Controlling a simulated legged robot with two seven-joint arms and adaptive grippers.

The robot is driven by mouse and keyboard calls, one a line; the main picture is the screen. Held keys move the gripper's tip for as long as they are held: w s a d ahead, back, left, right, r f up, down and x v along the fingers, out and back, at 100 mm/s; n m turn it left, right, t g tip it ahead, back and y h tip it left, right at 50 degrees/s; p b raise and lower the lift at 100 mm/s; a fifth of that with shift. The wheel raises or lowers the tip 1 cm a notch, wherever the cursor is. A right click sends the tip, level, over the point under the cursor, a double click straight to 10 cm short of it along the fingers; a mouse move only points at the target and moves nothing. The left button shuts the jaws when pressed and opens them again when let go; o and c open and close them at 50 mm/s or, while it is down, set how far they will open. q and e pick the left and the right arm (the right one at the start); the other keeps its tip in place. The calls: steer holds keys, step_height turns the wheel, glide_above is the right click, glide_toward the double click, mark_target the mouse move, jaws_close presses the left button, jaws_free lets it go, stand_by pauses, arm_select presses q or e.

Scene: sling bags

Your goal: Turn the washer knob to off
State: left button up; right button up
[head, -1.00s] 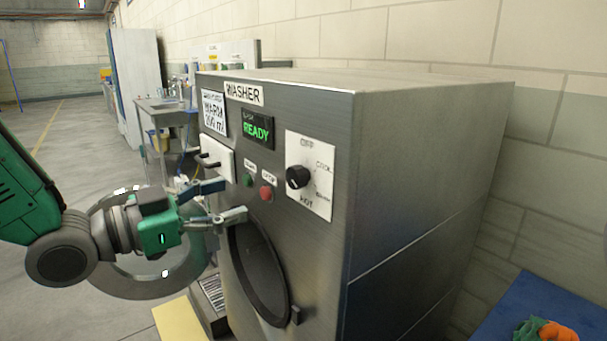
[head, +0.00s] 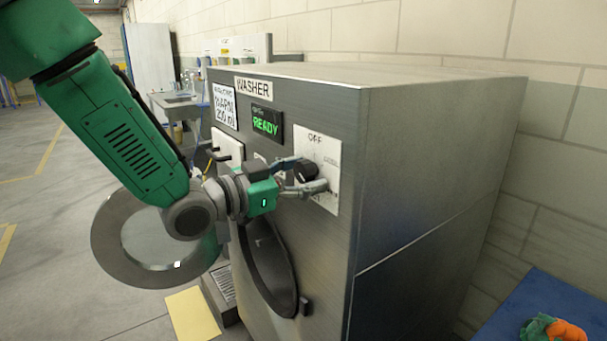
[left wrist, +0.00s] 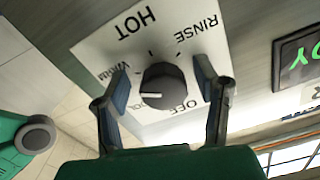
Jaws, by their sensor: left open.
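The washer (head: 400,170) is a grey metal cabinet with a READY display (head: 267,124). Its black round knob (left wrist: 165,87) sits on a white dial plate (head: 320,147) with labels OFF, HOT, RINSE and WARM; another label is partly hidden. In the left wrist view the knob's white pointer line points left, away from OFF, towards the side with WARM and the partly hidden label. My left gripper (head: 318,176) is open at the dial, its fingers on either side of the knob; contact cannot be told. In the head view the fingers partly cover the knob. My right gripper is not in view.
The washer's round door (head: 112,245) stands open at left, beside the dark drum opening (head: 268,265). A blue surface (head: 545,300) with an orange and green item is at lower right. A yellow mat (head: 193,313) lies on the floor. A block wall stands behind.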

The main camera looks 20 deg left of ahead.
arm_select(q)
steer(key=shift+d, duration=0.1)
steer(key=shift+c, duration=0.8)
steer(key=c, duration=0.7)
steer(key=shift+a+f, duration=0.1)
steer(key=shift+a, duration=0.15)
steer(key=c, duration=0.3)
steer(key=shift+d, duration=0.1)
